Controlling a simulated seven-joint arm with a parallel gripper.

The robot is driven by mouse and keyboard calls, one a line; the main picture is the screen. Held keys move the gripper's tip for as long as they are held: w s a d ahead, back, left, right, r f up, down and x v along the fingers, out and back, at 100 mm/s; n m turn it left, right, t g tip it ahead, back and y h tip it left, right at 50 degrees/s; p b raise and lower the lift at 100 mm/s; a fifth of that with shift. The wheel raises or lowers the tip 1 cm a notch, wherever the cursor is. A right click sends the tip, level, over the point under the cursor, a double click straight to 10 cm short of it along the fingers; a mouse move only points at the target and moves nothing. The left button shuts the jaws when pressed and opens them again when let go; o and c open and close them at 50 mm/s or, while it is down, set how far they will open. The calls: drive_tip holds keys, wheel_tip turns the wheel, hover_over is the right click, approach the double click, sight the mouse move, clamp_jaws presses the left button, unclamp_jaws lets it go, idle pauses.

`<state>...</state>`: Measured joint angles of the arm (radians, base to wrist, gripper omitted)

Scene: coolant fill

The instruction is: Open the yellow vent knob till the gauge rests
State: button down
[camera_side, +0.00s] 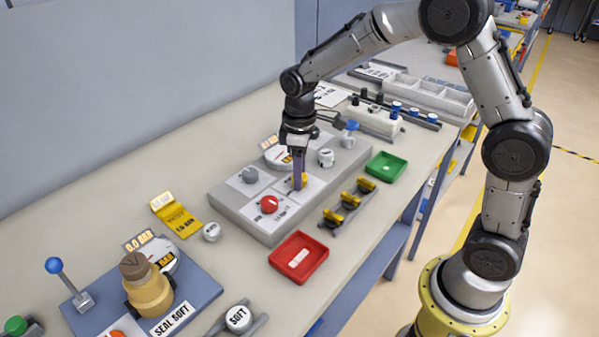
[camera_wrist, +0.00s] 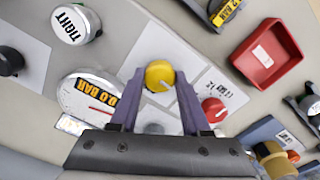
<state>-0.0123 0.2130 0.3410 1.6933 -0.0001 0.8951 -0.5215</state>
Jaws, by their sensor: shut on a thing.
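The yellow vent knob (camera_wrist: 159,73) stands on a white plate of the grey panel, with a pale pointer line across its top. My gripper (camera_wrist: 159,80) is shut on it, with one purple finger on each side. In the side view my gripper (camera_side: 299,182) points straight down at the panel, and the fingers hide most of the yellow knob (camera_side: 305,179). The gauge (camera_wrist: 88,98) beside the knob is white with a red needle. The gauge (camera_side: 279,157) is partly hidden behind my gripper in the side view.
A red knob (camera_side: 268,204) and a grey knob (camera_side: 249,175) sit close by on the panel (camera_side: 228,205). A white TIGHT cap (camera_wrist: 76,24) is near the gauge.

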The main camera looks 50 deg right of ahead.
drive_tip(key=shift+r, duration=0.1)
drive_tip(key=shift+c, duration=1.9)
unclamp_jaws()
wheel_tip(320, 180, up, 14)
